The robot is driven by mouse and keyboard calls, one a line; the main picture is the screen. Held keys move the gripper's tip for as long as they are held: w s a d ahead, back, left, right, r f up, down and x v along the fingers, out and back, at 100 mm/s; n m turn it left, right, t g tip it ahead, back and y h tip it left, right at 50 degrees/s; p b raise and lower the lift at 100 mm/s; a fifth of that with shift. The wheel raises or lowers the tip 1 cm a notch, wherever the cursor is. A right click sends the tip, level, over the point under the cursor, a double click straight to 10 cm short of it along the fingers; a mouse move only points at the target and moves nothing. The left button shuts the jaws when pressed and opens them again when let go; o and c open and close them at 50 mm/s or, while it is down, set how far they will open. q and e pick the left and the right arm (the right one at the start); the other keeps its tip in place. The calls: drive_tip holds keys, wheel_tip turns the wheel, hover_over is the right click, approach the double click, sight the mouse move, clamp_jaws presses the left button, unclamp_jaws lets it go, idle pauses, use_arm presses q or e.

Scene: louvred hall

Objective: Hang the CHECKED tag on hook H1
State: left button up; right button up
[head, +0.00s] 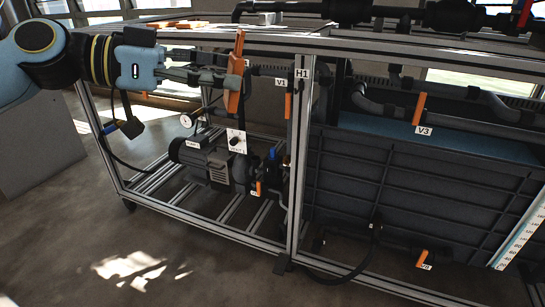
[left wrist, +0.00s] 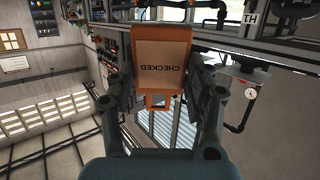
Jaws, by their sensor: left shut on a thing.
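The CHECKED tag (head: 235,75) is an orange plate seen nearly edge-on in the head view, upright and slightly tilted. In the left wrist view the tag (left wrist: 161,52) shows its lettering upside down, with a slot at its narrow end. My left gripper (head: 226,78) is shut on the tag, in front of the frame's upper left bay. The H1 label (head: 302,73) is on the upright post to the right of the tag, clearly apart from it. The hook itself is too small and dark to make out. My right gripper is not in view.
The aluminium frame (head: 400,48) holds pipes, a pump (head: 207,165) and a dark ribbed panel (head: 400,185). A gauge (head: 187,121) hangs below my left arm. Another orange piece (head: 184,25) lies on the top.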

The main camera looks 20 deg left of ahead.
use_arm(q)
drive_tip(key=s+d+t+h+b, duration=0.1)
drive_tip(key=s+d+h+b, duration=0.2)
drive_tip(key=s+b, duration=0.1)
drive_tip(key=w+a+f+n+t+y, duration=0.7)
drive_tip(key=w+a+f+y, duration=0.15)
drive_tip(key=w+f, duration=0.2)
drive_tip(key=w+d+f+n+y, duration=0.35)
drive_tip(key=d+y, duration=0.25)
drive_tip(key=d, duration=0.3)
drive_tip(key=w, duration=0.9)
drive_tip(key=shift+w+d+t+b, duration=0.2)
drive_tip(key=shift+d+t+b, duration=0.1)
drive_tip(key=shift+d+t, duration=0.1)
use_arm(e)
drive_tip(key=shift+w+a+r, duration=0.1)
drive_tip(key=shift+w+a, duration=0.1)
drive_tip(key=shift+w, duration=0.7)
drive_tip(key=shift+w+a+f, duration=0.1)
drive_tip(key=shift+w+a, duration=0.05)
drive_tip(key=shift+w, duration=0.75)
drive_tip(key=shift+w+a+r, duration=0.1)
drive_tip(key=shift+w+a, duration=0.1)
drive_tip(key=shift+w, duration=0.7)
